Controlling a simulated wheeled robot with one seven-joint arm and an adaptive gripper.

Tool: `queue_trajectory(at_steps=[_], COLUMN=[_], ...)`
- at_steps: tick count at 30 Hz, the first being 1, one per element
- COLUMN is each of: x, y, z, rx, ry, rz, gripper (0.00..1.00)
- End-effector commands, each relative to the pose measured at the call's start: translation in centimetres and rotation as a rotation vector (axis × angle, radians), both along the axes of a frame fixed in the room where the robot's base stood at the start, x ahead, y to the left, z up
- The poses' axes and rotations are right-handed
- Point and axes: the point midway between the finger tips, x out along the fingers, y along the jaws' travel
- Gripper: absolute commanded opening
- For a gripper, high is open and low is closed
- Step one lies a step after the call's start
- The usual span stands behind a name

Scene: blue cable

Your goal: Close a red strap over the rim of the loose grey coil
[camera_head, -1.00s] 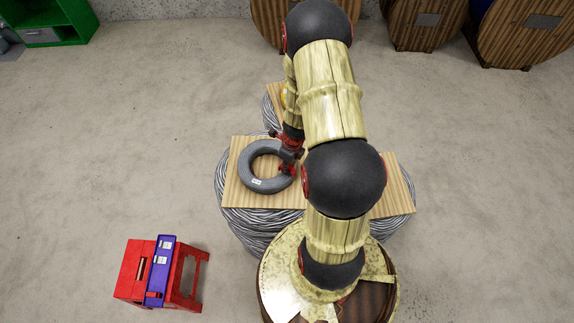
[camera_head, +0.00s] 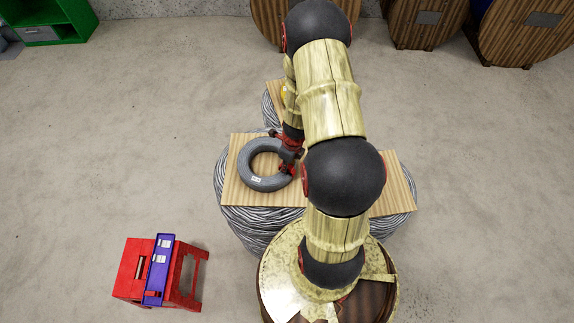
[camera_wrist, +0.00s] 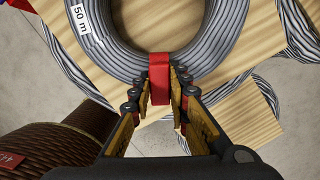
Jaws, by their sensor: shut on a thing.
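The grey coil (camera_head: 249,181) lies flat on a wooden board on top of wound grey cable in the head view. In the wrist view the coil (camera_wrist: 110,62) fills the upper part, with a white "50 m" label on its left. A red strap (camera_wrist: 159,78) stands at the near rim of the coil, between my gripper's fingertips (camera_wrist: 160,88). My gripper (camera_head: 288,168) is shut on the strap at the coil's right side. The strap's upper end overlaps the rim in the wrist view. Its underside is hidden, so I cannot tell whether it is closed.
The wooden board (camera_head: 238,193) has bare room around the coil. A dark brown wound drum (camera_wrist: 55,140) is at lower left in the wrist view. A red stand with a blue case (camera_head: 158,270) is on the floor at left. Large wooden reels (camera_head: 425,25) stand behind.

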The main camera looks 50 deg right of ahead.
Motion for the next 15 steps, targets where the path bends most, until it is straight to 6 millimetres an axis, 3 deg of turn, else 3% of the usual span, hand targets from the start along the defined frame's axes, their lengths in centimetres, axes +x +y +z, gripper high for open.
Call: queue_trajectory(at_steps=[15], x=[0.00], y=[-0.01], z=[-0.51], rx=[0.000], ry=[0.000], rz=[0.000], gripper=[0.06])
